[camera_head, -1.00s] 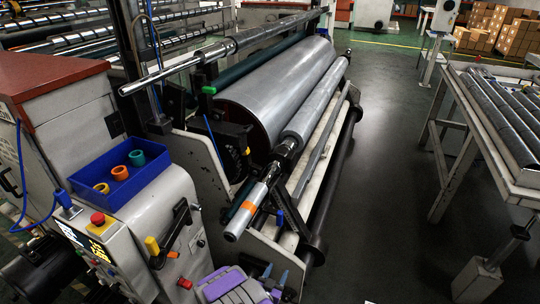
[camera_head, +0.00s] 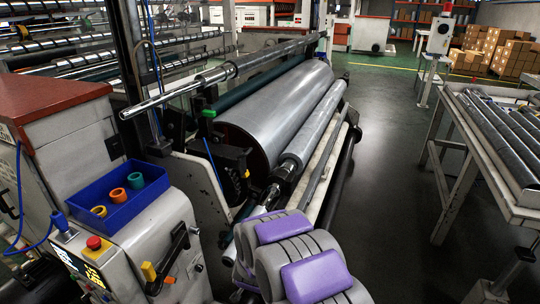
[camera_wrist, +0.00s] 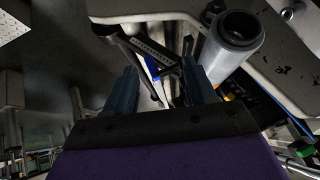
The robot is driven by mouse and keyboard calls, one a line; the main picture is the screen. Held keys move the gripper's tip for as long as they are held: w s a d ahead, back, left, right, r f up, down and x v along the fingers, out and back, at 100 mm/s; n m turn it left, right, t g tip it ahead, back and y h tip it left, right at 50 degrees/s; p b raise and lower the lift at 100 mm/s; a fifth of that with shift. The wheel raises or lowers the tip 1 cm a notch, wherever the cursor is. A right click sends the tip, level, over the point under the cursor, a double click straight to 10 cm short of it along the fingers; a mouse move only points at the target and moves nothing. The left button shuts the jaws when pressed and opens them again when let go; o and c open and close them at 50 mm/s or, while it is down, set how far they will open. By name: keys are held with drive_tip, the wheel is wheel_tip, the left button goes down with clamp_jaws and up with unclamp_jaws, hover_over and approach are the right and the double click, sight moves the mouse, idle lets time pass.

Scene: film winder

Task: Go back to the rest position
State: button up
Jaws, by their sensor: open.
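My gripper (camera_wrist: 163,88) shows in the wrist view with its two blue fingers spread apart and nothing held between them. A black bracket (camera_wrist: 150,50) of the machine lies beyond the fingertips. A grey tube end (camera_wrist: 236,42) is to the right of the right finger, apart from it. In the head view my grey and purple arm fills the bottom middle and hides the fingers. The film winder's large silver roll (camera_head: 265,115) and a thinner roll (camera_head: 315,130) lie behind it. My arm covers part of the shaft's near end (camera_head: 257,208).
A blue tray (camera_head: 118,205) with orange, yellow and teal rings sits on the control cabinet at left, near a red button (camera_head: 94,242). A roller table (camera_head: 480,180) stands at right. The floor (camera_head: 390,150) between winder and table is clear. Cardboard boxes (camera_head: 510,55) are stacked far back.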

drive_tip(key=s+d+r+n+g+y, duration=0.1)
drive_tip(key=s+d+r+n+g, duration=0.15)
drive_tip(key=s+r, duration=0.55)
drive_tip(key=s+d+r+n+g+y, duration=0.15)
drive_tip(key=s+d+r, duration=0.25)
drive_tip(key=s+r, duration=0.45)
drive_tip(key=s+d+r+g+h, duration=0.1)
drive_tip(key=s+d, duration=0.3)
drive_tip(key=s, duration=0.4)
drive_tip(key=s+d+r+g+h, duration=0.1)
drive_tip(key=s+d+r, duration=0.3)
drive_tip(key=s, duration=0.5)
drive_tip(key=s+d+r+n+g+h, duration=0.1)
drive_tip(key=s+d+r+g, duration=0.2)
drive_tip(key=s, duration=0.5)
drive_tip(key=shift+s+d+r+g, duration=0.2)
drive_tip(key=shift+s+d+g, duration=0.1)
drive_tip(key=shift+d, duration=0.55)
